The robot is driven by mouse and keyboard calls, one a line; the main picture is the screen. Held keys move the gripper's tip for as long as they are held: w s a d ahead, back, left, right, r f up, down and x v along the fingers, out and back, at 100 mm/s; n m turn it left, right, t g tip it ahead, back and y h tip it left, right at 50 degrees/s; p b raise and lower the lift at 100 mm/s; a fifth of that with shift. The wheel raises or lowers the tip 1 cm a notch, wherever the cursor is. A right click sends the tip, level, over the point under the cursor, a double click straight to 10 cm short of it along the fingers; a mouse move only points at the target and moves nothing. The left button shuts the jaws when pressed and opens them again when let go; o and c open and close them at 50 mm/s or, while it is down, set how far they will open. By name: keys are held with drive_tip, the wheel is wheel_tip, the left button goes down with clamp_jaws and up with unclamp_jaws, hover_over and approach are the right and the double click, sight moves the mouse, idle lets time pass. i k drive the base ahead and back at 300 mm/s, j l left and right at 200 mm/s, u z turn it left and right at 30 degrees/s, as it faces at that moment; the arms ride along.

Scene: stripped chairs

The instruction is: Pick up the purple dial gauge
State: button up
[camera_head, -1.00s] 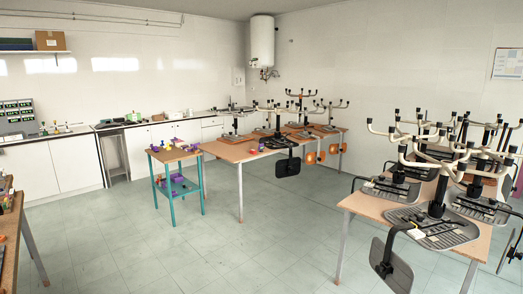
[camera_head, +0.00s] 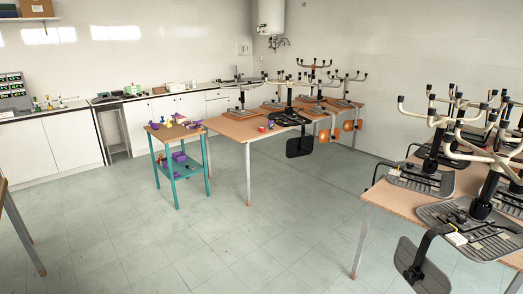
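Small purple items (camera_head: 192,124) lie on the wooden top of a teal-legged stand (camera_head: 175,193) in the middle distance. More purple items (camera_head: 179,156) sit on its lower blue-green shelf. They are too small to tell which one is the dial gauge. A small yellow thing is among the items on the top. My gripper is not in view.
A long wooden table (camera_head: 232,130) with upturned chair parts stands right of the stand. Another table (camera_head: 385,199), crowded with stripped chairs, is at the right. A table edge (camera_head: 12,215) shows at the left. The tiled floor (camera_head: 200,255) between is clear.

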sight(270, 123)
drive_tip(key=i+u, duration=0.2)
drive_tip(key=i, duration=5.5)
drive_tip(key=i+j+z, duration=0.15)
drive_tip(key=i, duration=0.45)
drive_tip(key=i+j, duration=0.15)
drive_tip(key=i, duration=0.45)
